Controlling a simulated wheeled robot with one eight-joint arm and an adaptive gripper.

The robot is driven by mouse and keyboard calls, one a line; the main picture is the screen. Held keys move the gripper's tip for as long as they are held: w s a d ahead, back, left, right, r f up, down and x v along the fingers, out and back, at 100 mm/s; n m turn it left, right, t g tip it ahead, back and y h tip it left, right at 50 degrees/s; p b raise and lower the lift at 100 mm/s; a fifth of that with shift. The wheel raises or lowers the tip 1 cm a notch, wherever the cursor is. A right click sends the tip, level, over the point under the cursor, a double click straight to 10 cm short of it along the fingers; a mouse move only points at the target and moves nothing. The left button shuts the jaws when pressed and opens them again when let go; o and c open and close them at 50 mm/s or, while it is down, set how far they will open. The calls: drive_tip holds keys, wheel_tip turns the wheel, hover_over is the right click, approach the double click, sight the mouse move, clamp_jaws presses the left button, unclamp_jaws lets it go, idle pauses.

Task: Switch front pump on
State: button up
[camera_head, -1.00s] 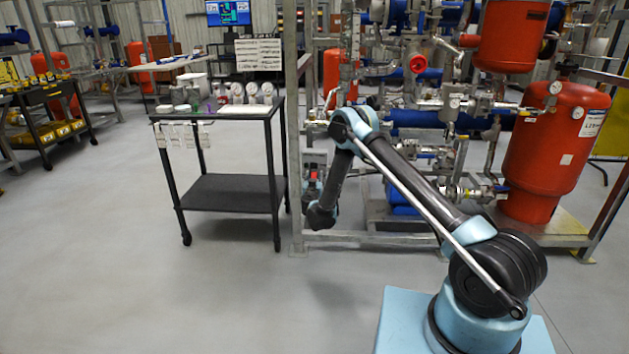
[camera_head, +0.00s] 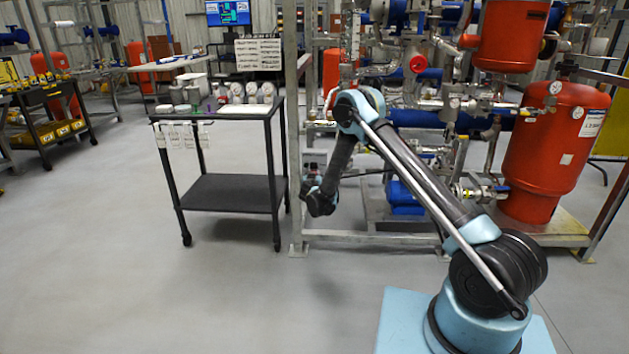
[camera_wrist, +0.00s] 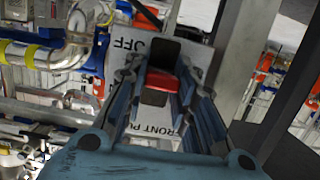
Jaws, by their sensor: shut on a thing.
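The front pump switch (camera_wrist: 160,84) is a black and red part on a pale plate (camera_wrist: 196,56) in the wrist view. The plate reads "OFF" at its upper edge and a partly covered "FRONT PU..." at its lower edge. My gripper (camera_wrist: 163,66) has its blue-grey fingers on both sides of the switch and is shut on it. The fingers hide part of the plate. In the head view a small grey panel (camera_head: 315,159) is on the skid frame just above my wrist. The fingers and the switch's handle cannot be made out there.
Galvanised frame posts (camera_head: 292,130) stand close to my wrist. Pipes, valves and a red tank (camera_head: 550,150) fill the skid to the right. A black cart (camera_head: 230,194) with gauges on top stands left of the frame. The floor (camera_head: 240,300) in front is clear.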

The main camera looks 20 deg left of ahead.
drive_tip(key=r+g, duration=0.1)
drive_tip(key=g, duration=0.1)
drive_tip(key=shift+w+r+g+h, duration=0.1)
drive_tip(key=shift+r+g+h, duration=0.1)
drive_tip(key=shift+g+h, duration=0.2)
drive_tip(key=shift+w+r+g+h, duration=0.2)
drive_tip(key=shift+r+g, duration=0.1)
drive_tip(key=shift+g, duration=0.45)
drive_tip(key=shift+w+r+g+h, duration=0.1)
drive_tip(key=shift+r+g+h, duration=0.15)
drive_tip(key=shift+g, duration=0.5)
drive_tip(key=o, duration=1.1)
drive_tip(key=shift+c, duration=0.2)
drive_tip(key=shift+s, duration=0.1)
drive_tip(key=v, duration=1.2)
drive_tip(key=shift+w+r, duration=0.15)
drive_tip(key=shift+w, duration=0.1)
